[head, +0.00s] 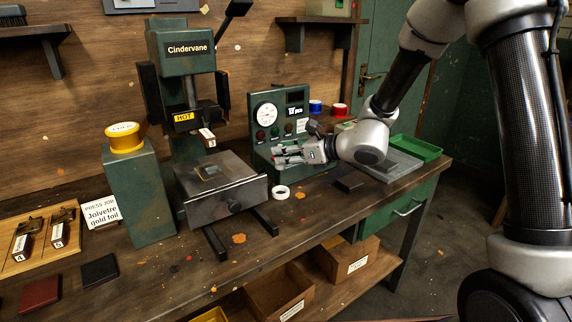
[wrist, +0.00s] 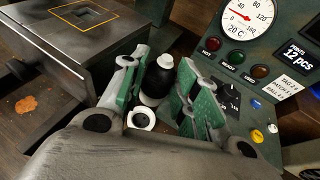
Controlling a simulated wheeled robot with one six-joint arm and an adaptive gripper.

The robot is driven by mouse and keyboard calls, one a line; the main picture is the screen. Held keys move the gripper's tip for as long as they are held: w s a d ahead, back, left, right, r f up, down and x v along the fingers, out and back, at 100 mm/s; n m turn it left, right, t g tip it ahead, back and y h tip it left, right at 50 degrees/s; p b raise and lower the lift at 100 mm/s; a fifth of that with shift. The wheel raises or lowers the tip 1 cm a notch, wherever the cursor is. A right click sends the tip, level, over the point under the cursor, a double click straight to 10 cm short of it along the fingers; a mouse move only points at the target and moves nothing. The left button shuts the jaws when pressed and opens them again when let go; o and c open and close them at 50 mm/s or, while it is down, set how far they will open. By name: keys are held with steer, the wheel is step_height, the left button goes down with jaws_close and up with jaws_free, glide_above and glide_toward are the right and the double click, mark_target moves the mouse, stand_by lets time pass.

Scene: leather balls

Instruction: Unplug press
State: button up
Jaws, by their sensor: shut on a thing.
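The press (head: 187,60), a green stand marked Cindervane with a HOT label, stands at the back left of the bench. Its green control box (head: 264,121) stands to the right, with a round gauge, lamps and a dial; the wrist view (wrist: 238,45) shows the gauge near 20 C. My gripper (head: 283,154) reaches from the right to the front of this box. In the wrist view its green-padded fingers (wrist: 160,80) are closed around a black piece with a white end (wrist: 156,82), which looks like a plug. A cord or socket cannot be made out.
A white ring (head: 281,192) lies on the bench below my gripper. A metal block with a knob (head: 222,186) sits under the press.

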steer(key=shift+f, duration=1.35)
